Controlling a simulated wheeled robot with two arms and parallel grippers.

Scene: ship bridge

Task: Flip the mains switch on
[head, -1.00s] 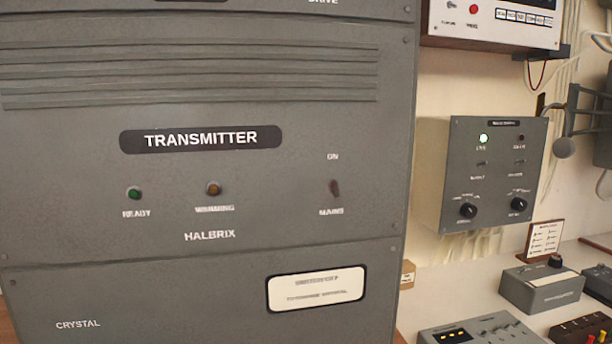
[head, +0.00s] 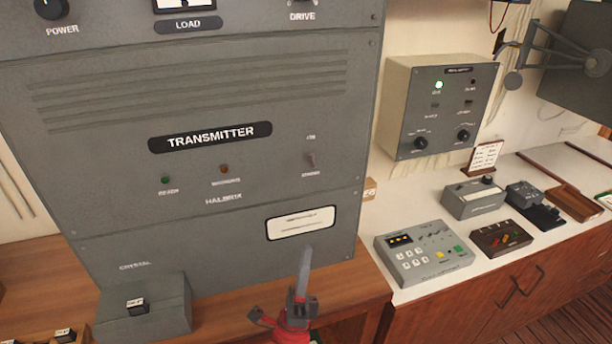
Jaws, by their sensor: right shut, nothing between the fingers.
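The mains switch (head: 310,160) is a small lever on the grey transmitter (head: 85,165), right of its two lamps, with a label above and below it. It is too small and blurred to tell whether the lever points up or down. My right gripper (head: 305,255) is at the bottom centre, below the switch and well apart from it, in front of the cabinet's lower panel. Its fingers are together, pointing up, with nothing between them. My left gripper is not in view.
A green ready lamp (head: 165,180) and a dull reddish warning lamp (head: 224,169) sit left of the switch. A grey box (head: 160,305) stands on the wooden desk at lower left. Several small consoles, one a keypad unit (head: 420,255), stand on the white counter at right.

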